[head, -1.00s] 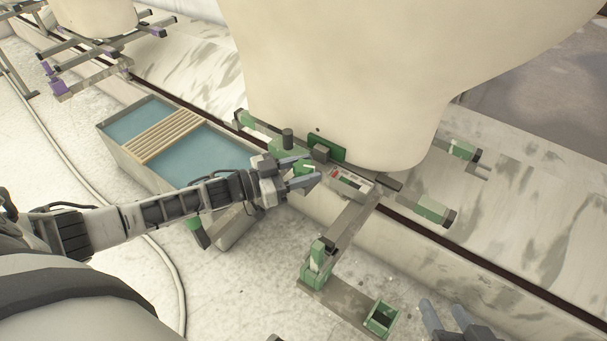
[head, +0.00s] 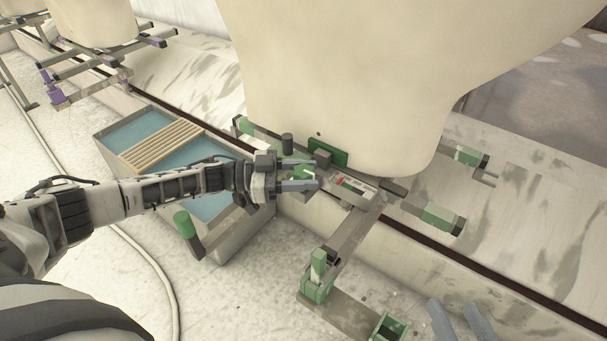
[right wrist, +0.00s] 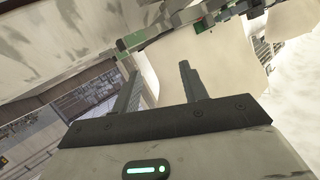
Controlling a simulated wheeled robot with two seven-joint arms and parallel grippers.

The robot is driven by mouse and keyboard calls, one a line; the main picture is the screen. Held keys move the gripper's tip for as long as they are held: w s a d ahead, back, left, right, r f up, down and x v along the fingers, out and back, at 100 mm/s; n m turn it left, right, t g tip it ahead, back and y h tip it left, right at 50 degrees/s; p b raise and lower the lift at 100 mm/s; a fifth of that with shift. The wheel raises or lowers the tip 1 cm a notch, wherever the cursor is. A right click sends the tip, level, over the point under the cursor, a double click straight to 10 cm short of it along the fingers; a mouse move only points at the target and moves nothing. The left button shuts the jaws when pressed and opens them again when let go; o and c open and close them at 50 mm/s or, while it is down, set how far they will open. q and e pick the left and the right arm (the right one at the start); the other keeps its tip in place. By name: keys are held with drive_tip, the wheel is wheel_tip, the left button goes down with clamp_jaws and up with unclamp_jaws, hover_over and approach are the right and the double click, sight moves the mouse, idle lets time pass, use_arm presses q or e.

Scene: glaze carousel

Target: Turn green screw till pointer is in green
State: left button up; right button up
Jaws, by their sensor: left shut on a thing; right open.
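My left gripper (head: 298,175) is shut on the green screw (head: 302,173), which shows between its fingers in the head view, beside the large cream body. The gauge (head: 355,186) lies just right of the fingertips, a pale box with a window showing red, white and green. Its pointer is too small to make out. My right gripper (head: 462,322) is at the bottom right edge of the head view, apart from the screw. In the right wrist view its two fingers (right wrist: 160,90) are spread with nothing between them.
A trough of blue liquid with a wooden slatted rack (head: 160,145) stands under my left arm. A green-handled tool (head: 187,230) is at its front. A bracket with a green holder (head: 316,280) and an open green box (head: 388,330) stand below the gauge.

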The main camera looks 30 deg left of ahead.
use_arm(q)
drive_tip(key=o, duration=1)
drive_tip(key=shift+c, duration=0.2)
use_arm(e)
drive_tip(key=shift+w+r, duration=0.1)
use_arm(q)
drive_tip(key=shift+s+a, duration=0.2)
drive_tip(key=shift+a, duration=0.15)
drive_tip(key=p+v, duration=0.1)
drive_tip(key=v, duration=1.4)
use_arm(e)
drive_tip(key=shift+d+f+g, duration=0.2)
drive_tip(key=shift+f+g, duration=0.1)
drive_tip(key=shift+f, duration=0.15)
drive_tip(key=shift+r, duration=0.15)
